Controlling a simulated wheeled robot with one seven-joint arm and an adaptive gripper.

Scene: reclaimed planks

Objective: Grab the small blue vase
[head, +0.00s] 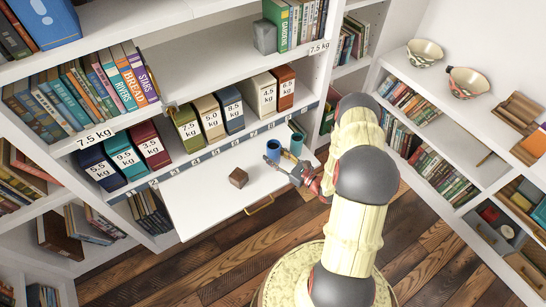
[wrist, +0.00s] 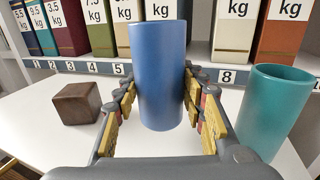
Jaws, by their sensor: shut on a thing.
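The small blue vase (wrist: 158,75) is a plain blue cylinder, upright between my gripper's fingers in the wrist view. It also shows small in the head view (head: 273,149). My gripper (wrist: 160,110) has its yellow-padded fingers on both sides of the vase and is shut on it. In the head view my gripper (head: 284,167) is at the right part of the white pull-out board. The vase's lower back is hidden; I cannot tell whether its base touches the board.
A teal cylinder (wrist: 270,110) stands close to the right of my gripper. A brown wooden cube (wrist: 76,103) stands to the left on the white board (head: 205,204). Behind is a numbered strip (head: 214,153) below a shelf of weight-labelled boxes (head: 188,127). The board's front left is clear.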

